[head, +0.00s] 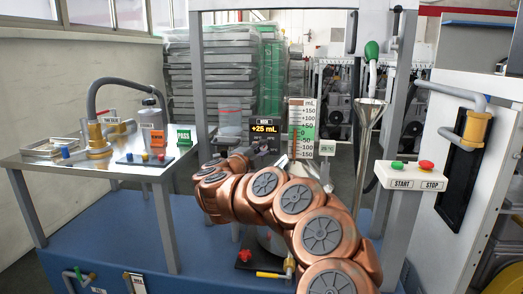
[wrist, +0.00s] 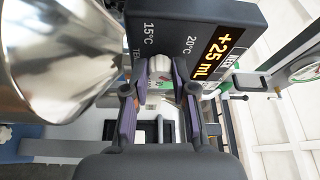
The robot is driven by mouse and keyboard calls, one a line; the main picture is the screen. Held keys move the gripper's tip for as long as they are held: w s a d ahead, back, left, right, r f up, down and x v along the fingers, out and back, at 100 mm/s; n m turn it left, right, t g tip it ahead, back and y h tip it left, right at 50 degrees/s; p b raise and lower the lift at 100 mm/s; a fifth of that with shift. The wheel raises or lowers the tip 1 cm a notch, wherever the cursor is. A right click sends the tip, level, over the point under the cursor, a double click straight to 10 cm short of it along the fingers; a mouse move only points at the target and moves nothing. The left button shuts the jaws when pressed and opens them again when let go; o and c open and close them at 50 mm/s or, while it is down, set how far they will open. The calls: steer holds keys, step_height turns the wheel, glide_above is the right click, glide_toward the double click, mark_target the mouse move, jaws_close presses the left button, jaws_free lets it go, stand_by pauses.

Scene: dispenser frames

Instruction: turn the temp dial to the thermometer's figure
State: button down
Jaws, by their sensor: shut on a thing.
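The temp dial is a small pale knob (wrist: 158,74) on the dark control box (wrist: 185,14) in the wrist view. The marks 15°C and 20°C show on the box above it; other marks and the dial's pointer are hidden. My gripper (wrist: 160,80) is shut on the dial, one purple-grey finger on each side. In the head view the control box (head: 265,128) reads +25 mL, and my copper arm hides the dial. A small sign (head: 327,148) right of the box carries a figure in °C, too small to read surely. I cannot make out a thermometer.
A mL scale (head: 302,125) stands right of the box. A metal funnel (head: 368,112) and a START/STOP panel (head: 410,176) are further right. A shiny metal vessel (wrist: 55,50) is close left of my gripper in the wrist view. A side table (head: 90,166) is at left.

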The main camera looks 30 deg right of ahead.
steer(key=shift+f, duration=0.1)
steer(key=c, duration=0.9)
jaws_free()
steer(key=shift+c, duration=0.2)
steer(key=shift+a, duration=0.1)
steer(key=v, duration=1.1)
steer(key=shift+s+a, duration=0.2)
steer(key=shift+a, duration=0.15)
